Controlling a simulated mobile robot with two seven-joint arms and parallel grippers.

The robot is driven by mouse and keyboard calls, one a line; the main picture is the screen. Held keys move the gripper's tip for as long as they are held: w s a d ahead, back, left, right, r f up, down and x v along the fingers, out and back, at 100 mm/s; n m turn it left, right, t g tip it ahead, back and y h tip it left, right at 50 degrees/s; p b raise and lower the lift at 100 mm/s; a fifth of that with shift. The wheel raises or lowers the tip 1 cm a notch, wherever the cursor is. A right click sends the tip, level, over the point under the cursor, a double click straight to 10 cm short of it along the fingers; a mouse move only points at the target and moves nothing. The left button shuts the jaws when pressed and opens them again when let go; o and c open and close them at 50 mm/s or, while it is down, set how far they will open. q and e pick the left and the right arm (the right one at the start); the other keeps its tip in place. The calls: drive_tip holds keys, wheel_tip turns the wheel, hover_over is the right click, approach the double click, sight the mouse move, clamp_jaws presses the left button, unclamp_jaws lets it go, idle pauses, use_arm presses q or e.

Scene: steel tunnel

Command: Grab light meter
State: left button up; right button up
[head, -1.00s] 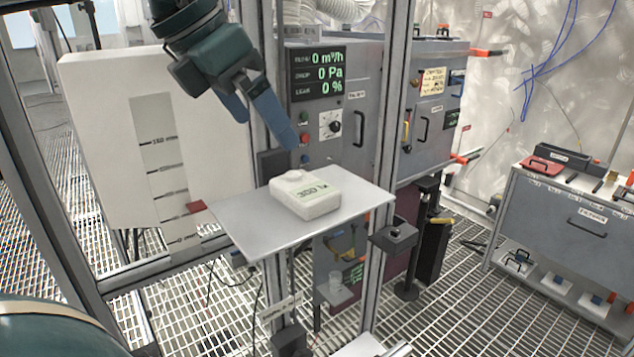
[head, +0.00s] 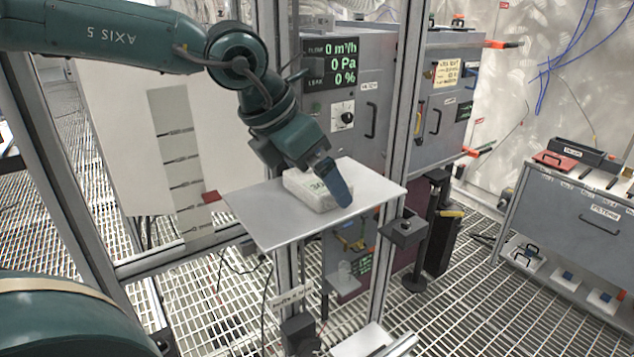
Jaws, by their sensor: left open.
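The left gripper is open; I cannot tell whether the fingers touch the meter. My right gripper is not in view.
The shelf is fixed to a metal frame post (head: 398,150). A grey cabinet with a green readout (head: 330,62) stands behind it. A grey drawer cabinet (head: 570,215) stands at the right. The grated floor (head: 450,310) is mostly clear.

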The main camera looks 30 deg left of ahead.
use_arm(q)
drive_tip(key=shift+c, duration=0.4)
drive_tip(key=c, duration=0.8)
drive_tip(key=shift+r, duration=0.15)
